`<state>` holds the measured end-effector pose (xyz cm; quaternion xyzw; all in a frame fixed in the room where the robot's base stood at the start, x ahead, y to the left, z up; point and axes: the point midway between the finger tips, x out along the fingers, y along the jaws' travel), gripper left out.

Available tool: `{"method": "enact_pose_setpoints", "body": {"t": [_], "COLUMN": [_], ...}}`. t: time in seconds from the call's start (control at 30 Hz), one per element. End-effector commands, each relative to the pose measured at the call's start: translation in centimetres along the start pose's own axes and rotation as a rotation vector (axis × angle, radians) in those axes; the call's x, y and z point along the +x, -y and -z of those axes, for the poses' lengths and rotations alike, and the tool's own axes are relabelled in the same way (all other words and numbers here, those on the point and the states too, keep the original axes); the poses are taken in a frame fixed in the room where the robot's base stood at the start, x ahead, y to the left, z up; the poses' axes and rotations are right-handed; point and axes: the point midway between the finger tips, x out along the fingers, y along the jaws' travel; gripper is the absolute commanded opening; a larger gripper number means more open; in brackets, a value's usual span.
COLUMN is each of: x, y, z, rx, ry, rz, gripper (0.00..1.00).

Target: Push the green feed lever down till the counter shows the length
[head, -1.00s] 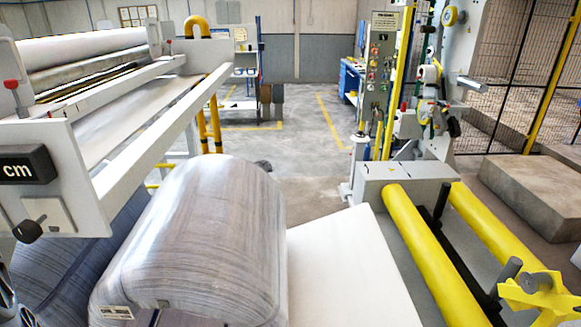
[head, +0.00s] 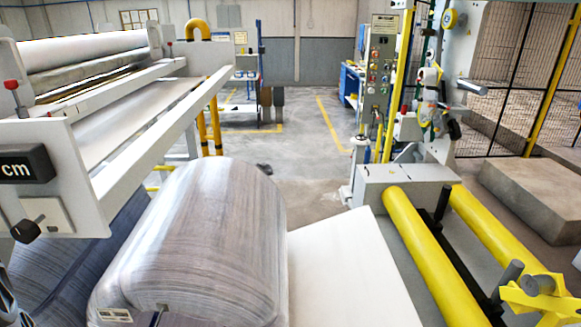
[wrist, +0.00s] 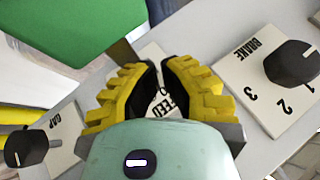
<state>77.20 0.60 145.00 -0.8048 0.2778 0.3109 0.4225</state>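The green feed lever (wrist: 75,25) shows in the wrist view as a broad flat green shape at the upper left, cut off by the frame edge. A FEED label (wrist: 165,105) on the grey panel is partly hidden behind my fingers. My gripper (wrist: 160,66) has yellow ribbed fingers with tips drawn close together and nothing visible between them. It is to the right of and below the green shape in the picture; I see no clear contact. In the head view the counter (head: 22,166) is cut off at the left edge; only "cm" shows, no digits.
A BRAKE dial (wrist: 290,65) is at the right of the wrist view and a GAP knob (wrist: 27,147) at lower left. In the head view a wrapped roll (head: 195,235) fills the front, with yellow rollers (head: 430,250) at right. Open floor (head: 300,150) lies behind.

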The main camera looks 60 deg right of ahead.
Motion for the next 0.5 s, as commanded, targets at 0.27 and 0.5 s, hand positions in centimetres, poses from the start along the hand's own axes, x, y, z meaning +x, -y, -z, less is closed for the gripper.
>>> {"method": "enact_pose_setpoints", "body": {"t": [0.27,0.5], "x": [-0.04,-0.74], "y": [0.03,0.6], "z": [0.07,0.6], "rx": [0.0,0.0], "ry": [-0.001,-0.001], "rz": [0.0,0.002], "gripper": [0.0,0.0]}}
